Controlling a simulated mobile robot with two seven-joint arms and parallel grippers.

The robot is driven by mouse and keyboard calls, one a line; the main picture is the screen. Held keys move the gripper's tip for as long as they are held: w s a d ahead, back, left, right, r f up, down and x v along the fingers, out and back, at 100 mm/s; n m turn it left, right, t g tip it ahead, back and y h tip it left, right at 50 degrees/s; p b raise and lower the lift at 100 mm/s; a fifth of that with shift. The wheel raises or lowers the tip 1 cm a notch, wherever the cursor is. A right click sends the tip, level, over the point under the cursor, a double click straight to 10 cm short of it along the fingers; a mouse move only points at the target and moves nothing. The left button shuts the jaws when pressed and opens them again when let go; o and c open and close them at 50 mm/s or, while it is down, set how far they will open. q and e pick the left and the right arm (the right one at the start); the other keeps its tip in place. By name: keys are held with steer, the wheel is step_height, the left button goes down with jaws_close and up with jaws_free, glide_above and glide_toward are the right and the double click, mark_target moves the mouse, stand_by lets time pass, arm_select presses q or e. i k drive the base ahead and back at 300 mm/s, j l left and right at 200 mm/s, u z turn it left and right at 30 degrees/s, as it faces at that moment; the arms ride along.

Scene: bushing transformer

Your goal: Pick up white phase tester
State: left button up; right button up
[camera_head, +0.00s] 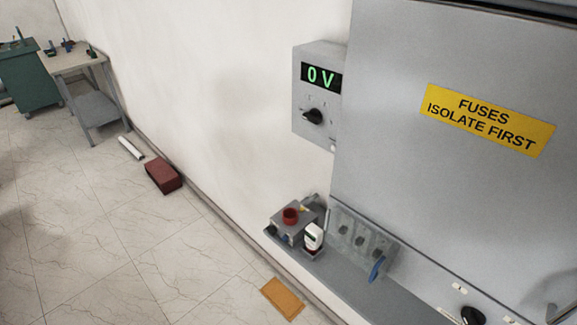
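A small white device with a dark screen, which looks like the phase tester (313,236), stands upright on the grey ledge (345,287) at the lower middle of the head view. Its lower end sits in or on a small dark red base. It is close beside a grey box with a red round top (291,215). Neither of my grippers shows in this view, and nothing is seen touching the tester.
A grey cabinet (440,70) with a yellow fuse sign (487,120) rises behind the ledge. A meter box (316,125) reads 0 V. An orange-brown board (283,298) and a red box (163,176) lie on the floor. The tiled floor at left is mostly clear.

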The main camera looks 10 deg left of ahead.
mark_target(314, 233)
steer(key=i+j+z, duration=0.5)
steer(key=j, duration=0.2)
steer(key=i+j+z, duration=0.25)
steer(key=j, duration=0.2)
steer(key=i+j+z, duration=0.25)
steer(key=j, duration=0.25)
steer(key=i+j+z, duration=0.25)
steer(key=j, duration=0.2)
steer(key=j+z, duration=0.25)
steer(key=j, duration=0.3)
steer(key=j+z, duration=0.25)
steer(key=j, duration=0.3)
steer(key=j+z, duration=0.3)
steer(key=j, duration=0.25)
steer(key=i, duration=0.05)
